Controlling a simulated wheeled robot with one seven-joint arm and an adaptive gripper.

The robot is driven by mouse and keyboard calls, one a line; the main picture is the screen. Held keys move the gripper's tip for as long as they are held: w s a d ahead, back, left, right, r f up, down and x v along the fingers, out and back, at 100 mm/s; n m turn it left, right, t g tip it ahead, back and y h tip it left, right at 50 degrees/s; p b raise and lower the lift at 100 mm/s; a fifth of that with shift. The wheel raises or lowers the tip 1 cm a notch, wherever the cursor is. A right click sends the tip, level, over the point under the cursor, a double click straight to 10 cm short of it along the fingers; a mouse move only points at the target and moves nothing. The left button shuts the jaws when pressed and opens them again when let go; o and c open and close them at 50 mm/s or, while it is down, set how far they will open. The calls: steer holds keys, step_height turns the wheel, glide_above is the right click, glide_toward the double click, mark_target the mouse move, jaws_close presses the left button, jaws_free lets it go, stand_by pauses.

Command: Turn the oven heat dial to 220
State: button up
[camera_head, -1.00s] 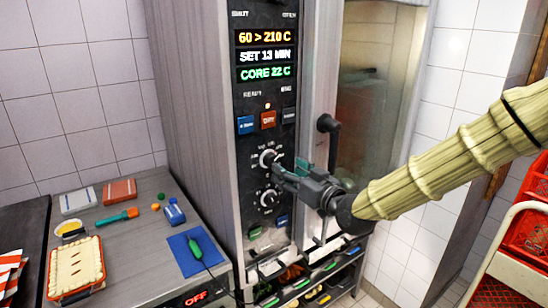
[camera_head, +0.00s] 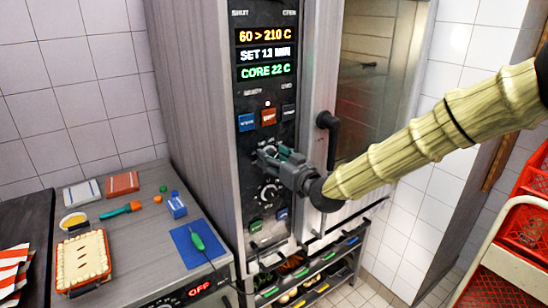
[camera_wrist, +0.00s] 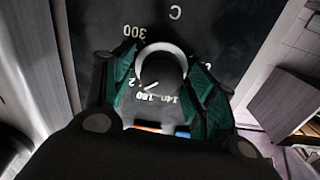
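The oven heat dial (camera_head: 269,150) is the upper of two round knobs on the oven's dark control panel, and my gripper hides part of it in the head view. In the wrist view the dial (camera_wrist: 161,65) is a pale-rimmed disc with 300, C, 160 and 140 printed around it. My gripper (camera_wrist: 162,78) has one green finger on each side of the dial, and both fingertips appear to touch its rim. The gripper (camera_head: 270,155) reaches the panel from the right. The oven display (camera_head: 265,37) reads 60 > 210 C.
A second knob (camera_head: 269,192) sits just below my gripper. The oven door handle (camera_head: 330,135) stands out to the right, close to my arm. A counter on the left holds a pie (camera_head: 82,262) and a blue mat (camera_head: 187,252). Red crates (camera_head: 530,225) stand far right.

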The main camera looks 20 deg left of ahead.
steer(key=shift+r, duration=0.1)
steer(key=c, duration=0.7)
steer(key=shift+d+m+b, duration=0.1)
steer(key=shift+m+b, duration=0.3)
steer(key=shift+b, duration=0.25)
steer(key=shift+r, duration=0.15)
steer(key=o, duration=0.9)
steer(key=shift+o, duration=0.4)
steer(key=shift+w+a+f, duration=0.1)
steer(key=shift+a+f, duration=0.1)
steer(key=shift+d, duration=0.1)
steer(key=v, duration=1.2)
